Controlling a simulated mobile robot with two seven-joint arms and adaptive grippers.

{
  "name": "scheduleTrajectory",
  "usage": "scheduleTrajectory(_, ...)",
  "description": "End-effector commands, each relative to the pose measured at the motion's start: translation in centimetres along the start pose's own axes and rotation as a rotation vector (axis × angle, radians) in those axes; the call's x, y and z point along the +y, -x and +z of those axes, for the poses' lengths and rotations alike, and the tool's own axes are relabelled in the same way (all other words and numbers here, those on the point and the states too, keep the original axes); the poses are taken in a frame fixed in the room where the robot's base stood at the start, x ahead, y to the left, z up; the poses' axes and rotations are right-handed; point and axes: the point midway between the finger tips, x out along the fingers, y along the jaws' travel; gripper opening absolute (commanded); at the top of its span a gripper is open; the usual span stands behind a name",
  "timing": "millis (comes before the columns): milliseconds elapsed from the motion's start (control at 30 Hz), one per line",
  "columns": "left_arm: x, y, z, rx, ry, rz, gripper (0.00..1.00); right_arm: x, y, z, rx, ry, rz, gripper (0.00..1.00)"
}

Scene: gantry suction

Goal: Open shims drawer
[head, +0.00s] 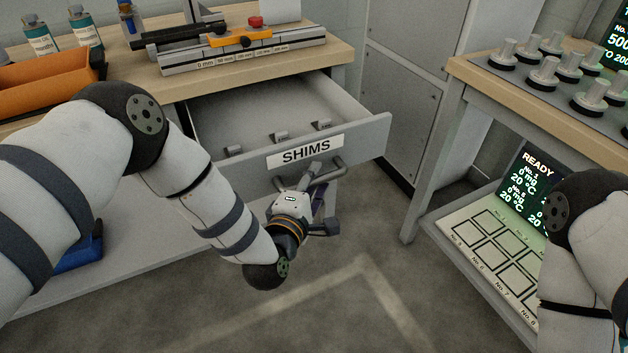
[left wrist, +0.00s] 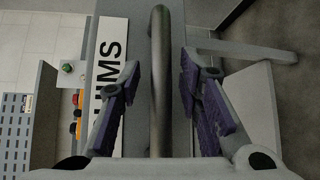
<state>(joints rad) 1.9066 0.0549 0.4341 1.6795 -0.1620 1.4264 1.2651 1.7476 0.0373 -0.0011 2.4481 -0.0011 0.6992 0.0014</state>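The shims drawer (head: 375,137) stands pulled out from under the workbench, with its inside in plain view. Its front carries a white SHIMS label (head: 305,152), part of which also shows in the left wrist view (left wrist: 108,60). The bar handle (left wrist: 160,75) runs between the two purple-padded fingers of my left gripper (left wrist: 162,95). Gaps show on both sides of the bar, so the fingers are open around it. In the head view my left gripper (head: 316,192) is at the handle, below the label. My right gripper is out of view; only my right arm shows.
Several small metal pieces (head: 281,137) lie in the drawer. The workbench (head: 335,52) holds a measuring fixture (head: 240,48), an orange bin (head: 45,80) and bottles. A second table (head: 470,75) with weights stands at right. Open floor lies in front of the drawer.

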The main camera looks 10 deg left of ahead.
Motion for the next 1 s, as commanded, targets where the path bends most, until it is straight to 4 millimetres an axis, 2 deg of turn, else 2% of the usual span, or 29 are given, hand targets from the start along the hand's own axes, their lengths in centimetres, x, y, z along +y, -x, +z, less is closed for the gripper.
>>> scheduleTrajectory(267,-0.1,0.3,0.0,0.000,-0.001,-0.003,0.35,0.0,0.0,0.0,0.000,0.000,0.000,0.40)
scheduleTrajectory(367,-0.2,1.8,-0.1,0.000,-0.001,-0.006,0.35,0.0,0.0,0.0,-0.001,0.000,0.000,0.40)
scheduleTrajectory(600,-0.2,8.3,0.0,-0.001,0.001,-0.007,0.35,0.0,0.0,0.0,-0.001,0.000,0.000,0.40)
scheduleTrajectory(700,-0.1,10.3,0.0,0.000,0.000,-0.005,0.35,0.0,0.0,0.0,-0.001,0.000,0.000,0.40)
scheduleTrajectory(833,-0.1,11.8,0.0,0.000,-0.001,-0.002,0.35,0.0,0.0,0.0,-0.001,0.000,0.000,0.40)
scheduleTrajectory(1000,0.0,12.1,0.0,0.000,-0.001,-0.001,0.35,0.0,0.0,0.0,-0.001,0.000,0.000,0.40)
